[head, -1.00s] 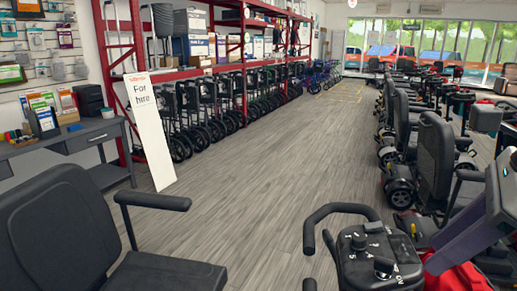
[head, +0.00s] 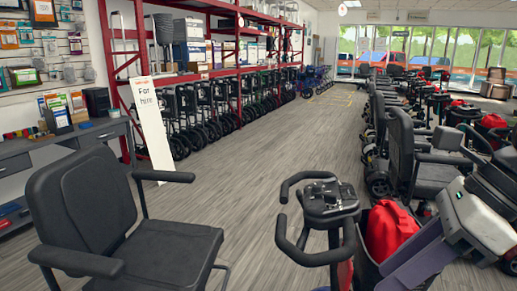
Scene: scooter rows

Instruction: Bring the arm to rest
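My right arm comes in at the lower right of the head view, with a pale wrist part bearing a small green light. My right gripper (head: 412,262), grey-purple, points down and to the left from it. It is in front of a scooter's red bag (head: 390,232), and I cannot tell whether they touch. The fingertips are near the bottom edge of the picture, and their gap is not clear. No held object can be made out. My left gripper is not in view.
A scooter's handlebar (head: 322,205) stands close in front, left of my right gripper. A black armchair seat (head: 95,210) is at the lower left. More scooters (head: 400,150) line the right side. Shelving (head: 238,75) and a white sign (head: 150,125) stand left. The grey aisle (head: 290,150) is clear.

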